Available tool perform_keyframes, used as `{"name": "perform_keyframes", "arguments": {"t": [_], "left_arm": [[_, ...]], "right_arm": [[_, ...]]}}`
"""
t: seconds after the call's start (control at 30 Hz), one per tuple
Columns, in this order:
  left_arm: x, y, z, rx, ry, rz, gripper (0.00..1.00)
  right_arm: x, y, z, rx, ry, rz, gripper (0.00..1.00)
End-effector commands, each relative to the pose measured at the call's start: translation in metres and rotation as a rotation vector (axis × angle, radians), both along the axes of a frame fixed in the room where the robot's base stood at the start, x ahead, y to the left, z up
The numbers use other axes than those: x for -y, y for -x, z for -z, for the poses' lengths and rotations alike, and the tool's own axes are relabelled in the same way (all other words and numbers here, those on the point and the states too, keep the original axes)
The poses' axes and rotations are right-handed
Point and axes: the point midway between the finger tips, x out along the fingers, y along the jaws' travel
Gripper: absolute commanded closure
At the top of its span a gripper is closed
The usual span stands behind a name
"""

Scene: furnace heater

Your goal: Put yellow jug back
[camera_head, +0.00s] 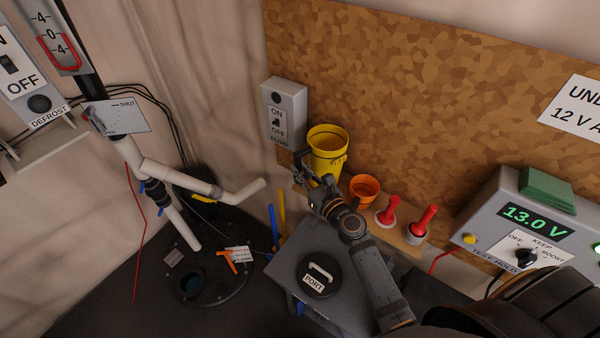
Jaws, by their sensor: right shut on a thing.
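The yellow jug (328,145) stands upright at the back of the scene, in front of the cork-like board and just right of the pump switch box. My right gripper (312,175) is shut on the jug at its lower left side, and its fingers and wrist cover part of the jug's lower body. The jug's base is hidden, so I cannot tell whether it touches the shelf (402,240). My left gripper is not in view.
An orange cup (364,189) and two red-handled items (388,213) (424,222) stand to the jug's right. The pump switch box (285,112) is close on its left. A grey box with a black port lid (318,276) lies below my arm. A voltage unit (530,222) stands at right.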

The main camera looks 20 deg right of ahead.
Motion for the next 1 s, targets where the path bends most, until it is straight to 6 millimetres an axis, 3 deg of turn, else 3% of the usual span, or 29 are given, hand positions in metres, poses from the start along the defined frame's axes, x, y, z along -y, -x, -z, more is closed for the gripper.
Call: {"name": "perform_keyframes", "arguments": {"t": [0.13,0.17,0.3,0.67,0.77,1.0], "left_arm": [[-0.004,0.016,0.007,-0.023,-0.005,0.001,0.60],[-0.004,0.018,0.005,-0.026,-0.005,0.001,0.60],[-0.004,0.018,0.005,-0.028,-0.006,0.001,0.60],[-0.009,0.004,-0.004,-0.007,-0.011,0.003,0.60],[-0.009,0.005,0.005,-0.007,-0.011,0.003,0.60],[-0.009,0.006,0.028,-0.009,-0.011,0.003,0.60]], "right_arm": [[0.000,0.000,0.005,0.002,0.000,0.000,1.00],[0.000,0.000,0.004,0.001,0.000,0.000,0.82],[0.000,0.000,0.003,0.001,0.001,0.000,0.63],[0.000,-0.001,-0.005,0.002,0.000,0.000,0.63],[0.004,0.016,0.002,0.000,0.003,0.000,0.63],[0.020,0.076,0.005,-0.002,0.005,-0.004,0.63]]}}
